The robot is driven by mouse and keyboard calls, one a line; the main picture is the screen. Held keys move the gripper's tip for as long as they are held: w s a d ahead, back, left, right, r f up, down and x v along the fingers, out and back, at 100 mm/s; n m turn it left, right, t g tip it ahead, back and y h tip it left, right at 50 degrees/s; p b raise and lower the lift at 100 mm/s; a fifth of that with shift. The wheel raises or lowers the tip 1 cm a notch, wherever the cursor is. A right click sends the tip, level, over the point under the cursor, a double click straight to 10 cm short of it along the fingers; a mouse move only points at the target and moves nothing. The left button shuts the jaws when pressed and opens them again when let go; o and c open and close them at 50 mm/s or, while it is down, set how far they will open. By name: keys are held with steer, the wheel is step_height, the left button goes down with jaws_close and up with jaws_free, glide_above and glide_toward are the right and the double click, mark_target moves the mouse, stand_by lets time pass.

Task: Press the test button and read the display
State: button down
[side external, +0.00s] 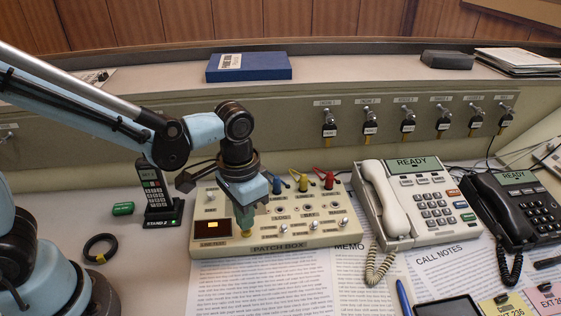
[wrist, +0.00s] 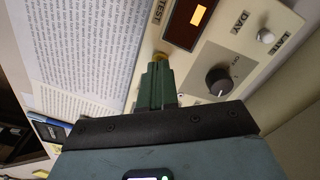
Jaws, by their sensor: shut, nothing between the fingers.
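The cream patch box (side external: 290,238) lies on the desk at the middle. Its small display (side external: 212,226) is a dark window with one lit orange block; I can read no characters on it. The display also shows in the wrist view (wrist: 183,28). My gripper (side external: 245,222) points down at the front left of the box, right of the display. Its green fingers (wrist: 156,75) are shut with nothing between them. A yellow button (wrist: 161,56) shows at their tips, near the TEST label. The fingers partly hide it, and I cannot tell whether it is pushed in.
A black dial (wrist: 218,80) and a white-knobbed switch (wrist: 265,35) are close to the fingers. Coloured plugs (side external: 304,182) stand at the box's back. A cordless handset (side external: 155,190) stands left, a cream phone (side external: 420,200) right. Printed sheets (side external: 262,285) lie in front.

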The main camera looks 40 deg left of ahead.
steer(key=shift+f, duration=0.8)
stand_by(0.6)
steer(key=shift+r, duration=0.1)
steer(key=shift+r, duration=3.4)
steer(key=s+a+r+n+t, duration=0.2)
steer(key=a+t, duration=0.5)
steer(key=a, duration=0.4)
steer(key=shift+a+r+n, duration=0.15)
steer(key=shift+r+n, duration=0.35)
